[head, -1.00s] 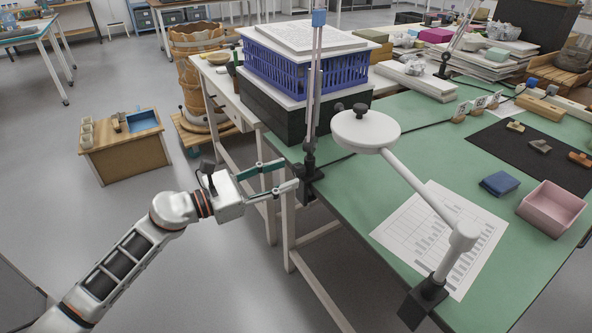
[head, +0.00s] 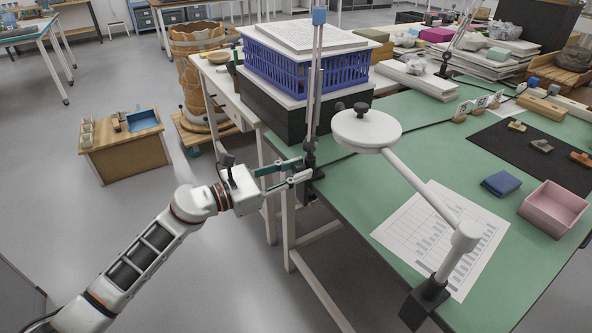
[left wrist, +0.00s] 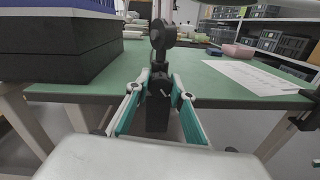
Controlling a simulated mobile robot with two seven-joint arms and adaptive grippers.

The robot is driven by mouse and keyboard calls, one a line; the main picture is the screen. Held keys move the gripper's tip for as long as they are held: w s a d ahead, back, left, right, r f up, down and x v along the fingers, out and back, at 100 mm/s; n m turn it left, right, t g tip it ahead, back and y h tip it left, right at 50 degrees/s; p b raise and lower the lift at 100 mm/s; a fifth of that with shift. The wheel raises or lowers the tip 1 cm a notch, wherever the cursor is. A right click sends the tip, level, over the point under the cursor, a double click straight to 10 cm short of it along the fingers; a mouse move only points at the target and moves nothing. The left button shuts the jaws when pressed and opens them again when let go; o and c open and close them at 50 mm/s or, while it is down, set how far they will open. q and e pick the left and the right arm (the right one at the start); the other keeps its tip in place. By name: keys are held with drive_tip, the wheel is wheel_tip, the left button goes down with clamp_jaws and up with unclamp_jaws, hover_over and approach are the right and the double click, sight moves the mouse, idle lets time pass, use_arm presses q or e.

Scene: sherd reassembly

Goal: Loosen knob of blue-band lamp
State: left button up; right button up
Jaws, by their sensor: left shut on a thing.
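The blue-band lamp (head: 318,60) stands clamped at the left edge of the green table, its upright arm carrying a blue band (head: 319,17) near the top of the head view. Its black clamp (left wrist: 157,115) shows in the left wrist view at the table edge. My left gripper (head: 305,170) reaches in from the left at the clamp. In the left wrist view its fingers lie on either side of the dark knob (left wrist: 159,88), shut on it; the knob is hard to tell from the black clamp behind. My right gripper is not in view.
A second lamp with a round white head (head: 366,130) leans over the table front, clamped at the near edge. A blue crate (head: 305,68) on a black box stands just behind the blue-band lamp. A printed sheet (head: 440,235) and a pink tray (head: 553,208) lie to the right.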

use_arm(q)
drive_tip(key=shift+r+n, duration=0.25)
drive_tip(key=shift+n, duration=0.25)
drive_tip(key=shift+n+p, duration=0.35)
drive_tip(key=shift+n, duration=0.15)
drive_tip(key=shift+f+n, duration=0.25)
drive_tip(key=shift+n, duration=0.05)
drive_tip(key=o, duration=1.1)
drive_tip(key=shift+o, duration=0.2)
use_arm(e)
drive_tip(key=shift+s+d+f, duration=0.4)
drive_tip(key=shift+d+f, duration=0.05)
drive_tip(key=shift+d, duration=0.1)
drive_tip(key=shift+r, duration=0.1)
use_arm(q)
drive_tip(key=shift+s+a, duration=0.1)
drive_tip(key=shift+a, duration=0.05)
drive_tip(key=v, duration=1.1)
drive_tip(key=shift+s+a, duration=0.25)
